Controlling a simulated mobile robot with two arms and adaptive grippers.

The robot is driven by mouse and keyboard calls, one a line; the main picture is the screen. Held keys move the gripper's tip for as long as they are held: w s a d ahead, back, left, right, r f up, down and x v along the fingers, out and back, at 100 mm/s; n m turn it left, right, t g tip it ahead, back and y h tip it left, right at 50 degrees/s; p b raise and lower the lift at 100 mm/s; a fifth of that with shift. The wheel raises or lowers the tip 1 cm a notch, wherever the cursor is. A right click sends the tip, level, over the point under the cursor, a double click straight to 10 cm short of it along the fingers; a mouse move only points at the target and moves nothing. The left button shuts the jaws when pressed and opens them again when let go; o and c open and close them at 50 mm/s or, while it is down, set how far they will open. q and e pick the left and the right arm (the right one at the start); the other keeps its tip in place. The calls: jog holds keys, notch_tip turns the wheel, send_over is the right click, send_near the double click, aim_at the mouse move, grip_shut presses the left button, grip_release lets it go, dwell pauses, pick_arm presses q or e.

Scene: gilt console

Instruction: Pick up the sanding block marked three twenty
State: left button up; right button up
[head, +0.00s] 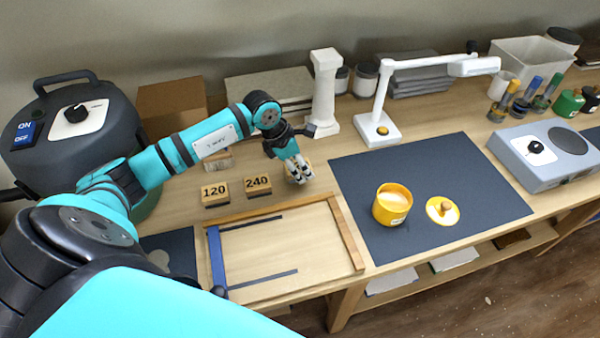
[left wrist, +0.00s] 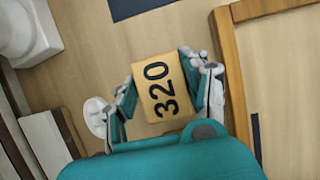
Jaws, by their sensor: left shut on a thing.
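The sanding block marked 320 (left wrist: 158,88) is tan with black digits and sits between the two fingers of my left gripper (left wrist: 165,90) in the left wrist view. The fingers are shut on its opposite sides. In the head view my left gripper (head: 298,172) reaches down to the right of the other blocks and mostly hides the 320 block. The block marked 240 (head: 258,186) and the block marked 120 (head: 215,193) lie on the wooden bench to its left. I cannot tell whether the 320 block is clear of the bench. My right gripper is not in view.
A wooden frame (head: 352,235) with a blue bar lies in front of the blocks. A dark mat (head: 470,205) to the right holds a yellow pot (head: 392,205) and its lid (head: 443,210). A white column (head: 325,90) and a white lamp (head: 378,130) stand behind.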

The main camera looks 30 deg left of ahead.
pick_arm(q)
jog(key=s+b, duration=0.1)
jog(key=s, duration=0.4)
jog(key=s+r+b, duration=0.1)
jog(key=s, duration=0.4)
jog(key=s+r+b, duration=0.1)
jog(key=s+b, duration=0.1)
jog(key=s, duration=0.2)
jog(key=shift+s+d, duration=0.4)
jog(key=shift+s+d+r, duration=0.15)
jog(key=shift+s+d, duration=0.1)
jog(key=shift+s, duration=0.35)
jog(key=o, duration=0.4)
jog(key=shift+c, duration=1.4)
